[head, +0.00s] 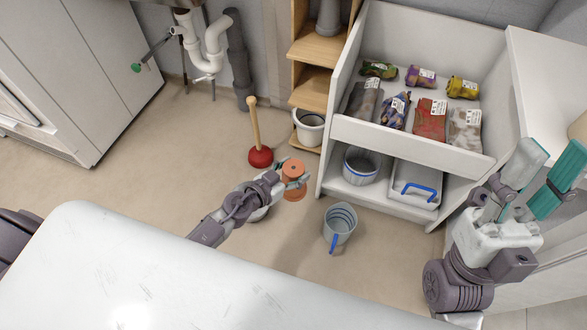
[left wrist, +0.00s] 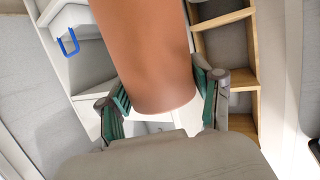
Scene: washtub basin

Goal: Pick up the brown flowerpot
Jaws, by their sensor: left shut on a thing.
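The brown flowerpot (head: 293,180) shows in the head view as a small orange-brown pot near the middle of the picture. My left gripper (head: 290,183) is around it, with its fingers at the pot's sides. In the left wrist view the flowerpot (left wrist: 150,55) fills the middle, and the green-padded fingers of the left gripper (left wrist: 163,103) press on it from both sides. My right gripper (head: 548,178) is at the right of the head view, its two teal fingers spread apart with nothing between them.
A red plunger (head: 260,157) stands left of the pot. A grey jug (head: 340,224) with a blue handle stands on the floor to the right. A white cabinet (head: 410,133) with an open drawer of packets is behind. A white surface (head: 150,270) fills the front.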

